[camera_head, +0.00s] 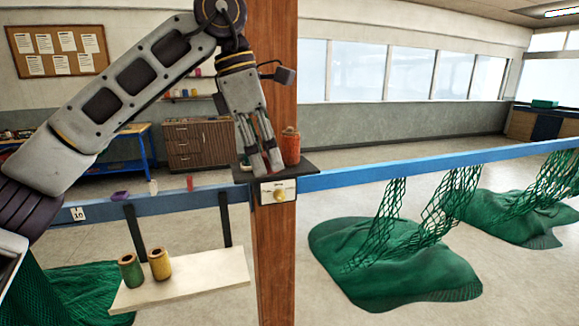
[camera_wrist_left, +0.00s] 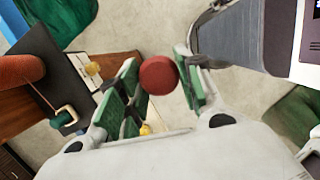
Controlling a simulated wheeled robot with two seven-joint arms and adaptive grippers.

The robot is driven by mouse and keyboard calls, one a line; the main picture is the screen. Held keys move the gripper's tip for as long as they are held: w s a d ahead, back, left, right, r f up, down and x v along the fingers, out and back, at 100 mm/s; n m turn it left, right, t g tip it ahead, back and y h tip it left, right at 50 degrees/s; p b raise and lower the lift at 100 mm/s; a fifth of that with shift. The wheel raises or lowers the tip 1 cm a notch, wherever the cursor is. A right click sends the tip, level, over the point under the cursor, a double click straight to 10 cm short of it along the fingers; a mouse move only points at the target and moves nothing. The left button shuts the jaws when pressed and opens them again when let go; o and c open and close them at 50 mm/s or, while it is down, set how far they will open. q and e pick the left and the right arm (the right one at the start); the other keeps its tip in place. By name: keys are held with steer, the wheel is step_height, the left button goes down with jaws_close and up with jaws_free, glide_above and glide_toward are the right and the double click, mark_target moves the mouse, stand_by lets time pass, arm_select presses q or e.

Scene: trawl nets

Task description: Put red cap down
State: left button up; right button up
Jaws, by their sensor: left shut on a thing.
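The red cap (camera_wrist_left: 158,76) is a round, dark red disc between the two green-padded fingers of my left gripper (camera_wrist_left: 160,88) in the left wrist view. The gripper is shut on it. In the head view my left gripper (camera_head: 263,168) points down beside the wooden post, at the small black shelf (camera_head: 310,167); I cannot make out the cap there. An orange spool (camera_head: 290,146) stands on this shelf, just right of the fingers. In the left wrist view the shelf (camera_wrist_left: 42,62) and the spool (camera_wrist_left: 20,70) lie left of the cap. My right gripper is not in view.
A wooden post (camera_head: 275,235) carries the shelf and a box with a yellow knob (camera_head: 279,195). A blue rail (camera_head: 370,174) runs across. A pale board (camera_head: 195,283) holds a green spool (camera_head: 131,270) and a yellow spool (camera_head: 159,263). Green nets (camera_head: 395,265) hang at right.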

arm_select(q)
steer(key=w+a+f+m+g+y, duration=0.1)
steer(key=a+f+m, duration=0.4)
steer(key=f, duration=1)
steer(key=w+a+f+m+g+y, duration=0.1)
steer(key=a+f+m, duration=0.5)
steer(key=f, duration=1)
steer(key=w+a+f+m+g+y, duration=0.1)
steer(key=w+a+f+m, duration=0.2)
steer(key=f, duration=1.2)
steer(key=a+m, duration=0.3)
steer(key=m, duration=0.2)
steer(key=shift+a+f, duration=0.15)
steer(key=shift+a, duration=0.05)
steer(key=shift+g, duration=0.3)
steer(key=s+d+r+m, duration=0.2)
steer(key=d+r, duration=0.3)
steer(key=s+d+r+m+y, duration=0.1)
steer(key=s+d+r+m, duration=0.1)
steer(key=d+r, duration=0.3)
steer(key=s+d+r+m+y, duration=0.1)
steer(key=d+r+m, duration=0.3)
steer(key=d+r, duration=0.1)
steer(key=shift+s+r+t, duration=0.4)
